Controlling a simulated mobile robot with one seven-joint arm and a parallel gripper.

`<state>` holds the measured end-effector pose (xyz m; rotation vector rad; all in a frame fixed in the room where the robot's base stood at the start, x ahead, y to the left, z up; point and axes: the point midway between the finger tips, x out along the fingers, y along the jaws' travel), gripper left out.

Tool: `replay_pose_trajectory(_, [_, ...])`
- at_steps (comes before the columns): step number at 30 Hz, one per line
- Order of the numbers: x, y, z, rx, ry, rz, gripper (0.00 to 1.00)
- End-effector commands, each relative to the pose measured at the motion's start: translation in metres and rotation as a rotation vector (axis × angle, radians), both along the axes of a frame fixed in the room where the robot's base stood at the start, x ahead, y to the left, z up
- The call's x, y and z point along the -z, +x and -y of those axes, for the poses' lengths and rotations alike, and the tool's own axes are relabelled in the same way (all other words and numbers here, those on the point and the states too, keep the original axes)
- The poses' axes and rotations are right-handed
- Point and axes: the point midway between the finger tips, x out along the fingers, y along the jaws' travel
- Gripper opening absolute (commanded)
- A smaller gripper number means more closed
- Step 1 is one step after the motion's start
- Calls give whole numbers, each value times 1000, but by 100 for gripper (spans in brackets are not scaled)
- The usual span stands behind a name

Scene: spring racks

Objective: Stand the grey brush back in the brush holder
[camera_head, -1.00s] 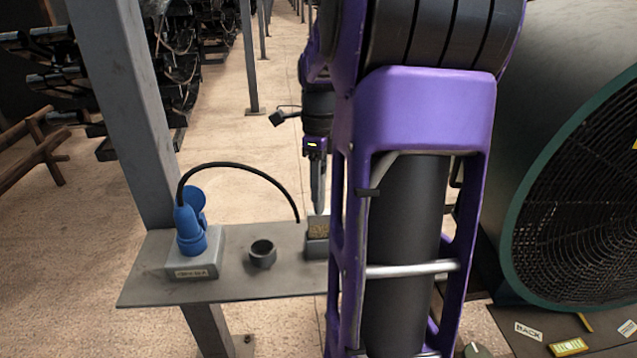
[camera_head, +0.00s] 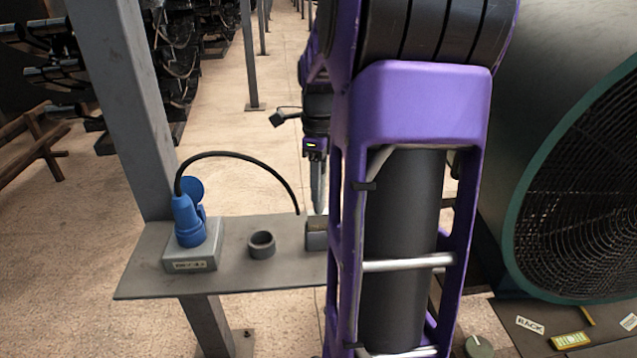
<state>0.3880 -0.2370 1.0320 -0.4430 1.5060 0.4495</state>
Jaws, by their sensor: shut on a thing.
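My gripper (camera_head: 317,205) points down over the right part of the grey shelf, seen partly from behind. It is shut on a narrow grey thing that I take to be the grey brush (camera_head: 318,190); jaws and brush are hard to tell apart. Below its tip stands a small dark grey block (camera_head: 315,235), partly hidden by my arm. I cannot tell whether the tip touches it. A short, open grey round cup (camera_head: 262,245) stands left of the block. I cannot tell which of the two is the brush holder.
A blue plug on a grey socket box (camera_head: 190,258) stands at the shelf's left, its black cable arching right. A grey post (camera_head: 135,120) rises behind the grey shelf (camera_head: 150,288). A large green-rimmed fan (camera_head: 590,200) stands at right. My purple arm hides the shelf's right end.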

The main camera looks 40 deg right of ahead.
Motion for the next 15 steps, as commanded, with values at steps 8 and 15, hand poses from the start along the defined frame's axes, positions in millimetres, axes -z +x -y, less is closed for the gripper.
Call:
replay_pose_trajectory(8, [8, 0, 0, 0, 0, 0, 0])
replay_pose_trajectory(15, [14, 0, 0, 0, 0, 0, 0])
